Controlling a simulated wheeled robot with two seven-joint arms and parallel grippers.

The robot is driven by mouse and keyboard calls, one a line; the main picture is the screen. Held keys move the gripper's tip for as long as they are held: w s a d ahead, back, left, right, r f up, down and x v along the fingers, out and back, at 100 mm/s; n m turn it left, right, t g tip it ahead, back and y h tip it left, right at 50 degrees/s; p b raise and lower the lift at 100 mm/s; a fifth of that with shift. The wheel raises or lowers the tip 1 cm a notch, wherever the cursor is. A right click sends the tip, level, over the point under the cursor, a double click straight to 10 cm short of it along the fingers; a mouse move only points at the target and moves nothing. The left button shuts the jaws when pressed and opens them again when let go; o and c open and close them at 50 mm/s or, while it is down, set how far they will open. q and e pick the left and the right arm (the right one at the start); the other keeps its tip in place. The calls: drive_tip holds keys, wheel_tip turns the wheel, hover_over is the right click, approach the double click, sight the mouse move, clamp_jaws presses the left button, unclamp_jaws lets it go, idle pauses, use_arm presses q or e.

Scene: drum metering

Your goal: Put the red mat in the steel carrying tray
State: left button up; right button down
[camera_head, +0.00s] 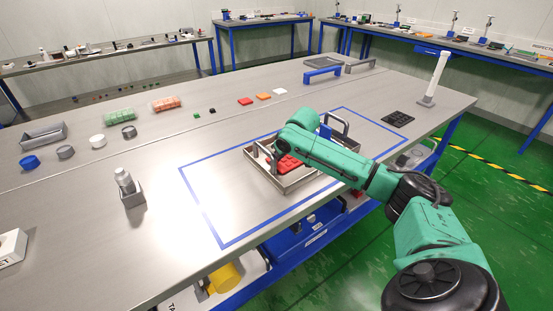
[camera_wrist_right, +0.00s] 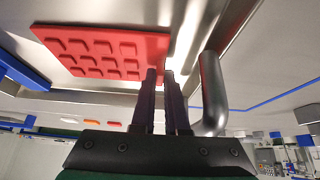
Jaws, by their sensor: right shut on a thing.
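The red mat (camera_head: 284,164), a flat piece with rows of raised pads, is inside the outline of the steel carrying tray (camera_head: 296,181) in the head view, partly hidden by my right arm. It shows large in the right wrist view (camera_wrist_right: 103,52). I cannot tell whether it rests on the tray floor. My right gripper (camera_wrist_right: 160,73) is shut on the mat's edge. The tray's round steel handle (camera_wrist_right: 212,88) is right beside the fingers in the wrist view. The tray sits inside a blue taped rectangle. My left gripper is not in view.
A black mat (camera_head: 397,118) lies right of the tape, near a white post on a grey base (camera_head: 433,80). A grey block with a bottle-like piece (camera_head: 130,190) stands left. Small coloured squares (camera_head: 264,97) and round caps (camera_head: 65,152) lie farther back. The tape's left part is clear.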

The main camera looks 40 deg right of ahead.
drive_tip(key=c, duration=1.2)
unclamp_jaws()
drive_tip(key=v, duration=1.2)
drive_tip(key=shift+a+b, duration=0.1)
drive_tip(key=shift+b, duration=0.2)
